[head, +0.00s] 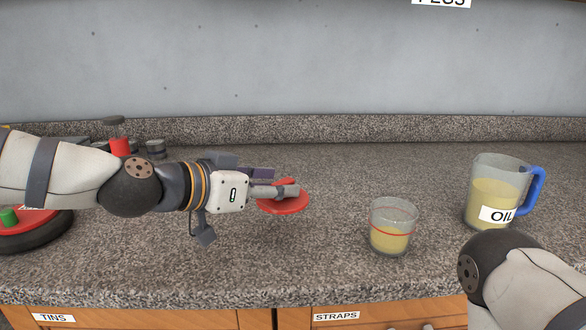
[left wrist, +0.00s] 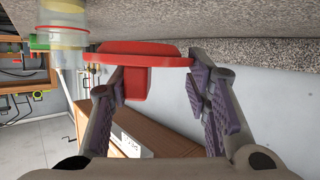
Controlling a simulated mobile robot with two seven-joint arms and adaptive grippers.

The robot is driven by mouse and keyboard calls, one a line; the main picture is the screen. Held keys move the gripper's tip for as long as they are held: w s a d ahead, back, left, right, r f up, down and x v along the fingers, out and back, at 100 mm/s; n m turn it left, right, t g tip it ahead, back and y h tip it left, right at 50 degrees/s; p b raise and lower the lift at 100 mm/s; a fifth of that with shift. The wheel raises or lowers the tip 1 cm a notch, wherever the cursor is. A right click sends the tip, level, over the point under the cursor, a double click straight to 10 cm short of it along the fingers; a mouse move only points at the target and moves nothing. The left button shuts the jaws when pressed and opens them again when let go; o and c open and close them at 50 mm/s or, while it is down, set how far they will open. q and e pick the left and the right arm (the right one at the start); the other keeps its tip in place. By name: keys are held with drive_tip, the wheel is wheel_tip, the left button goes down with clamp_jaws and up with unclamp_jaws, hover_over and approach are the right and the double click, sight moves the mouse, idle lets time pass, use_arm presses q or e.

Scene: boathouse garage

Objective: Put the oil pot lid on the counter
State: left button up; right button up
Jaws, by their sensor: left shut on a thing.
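The red oil pot lid (head: 284,205) is a round disc with a knob, low over the counter (head: 330,270) or on it; I cannot tell whether it touches. My left gripper (head: 290,190) is shut on the lid, reaching in from the left. In the left wrist view the lid (left wrist: 140,52) shows edge-on, with its knob between the fingers (left wrist: 155,90). The oil pot (head: 500,185) is a clear jug with a blue handle and an OIL label, open on top and holding yellow liquid. My right gripper is out of view.
A clear cup (head: 392,228) with a red line and yellow liquid stands right of the lid. A red and black round object (head: 35,235) and small dark weights (head: 155,149) lie at left. The counter behind the lid is clear. Labelled drawers (head: 150,318) are below.

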use_arm(q)
drive_tip(key=shift+w+a+f, duration=0.2)
drive_tip(key=shift+a+f, duration=0.15)
drive_tip(key=shift+a, duration=0.1)
drive_tip(key=shift+d, duration=0.1)
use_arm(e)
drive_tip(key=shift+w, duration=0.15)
use_arm(q)
drive_tip(key=shift+f+b, duration=0.7)
drive_tip(key=shift+f, duration=1.85)
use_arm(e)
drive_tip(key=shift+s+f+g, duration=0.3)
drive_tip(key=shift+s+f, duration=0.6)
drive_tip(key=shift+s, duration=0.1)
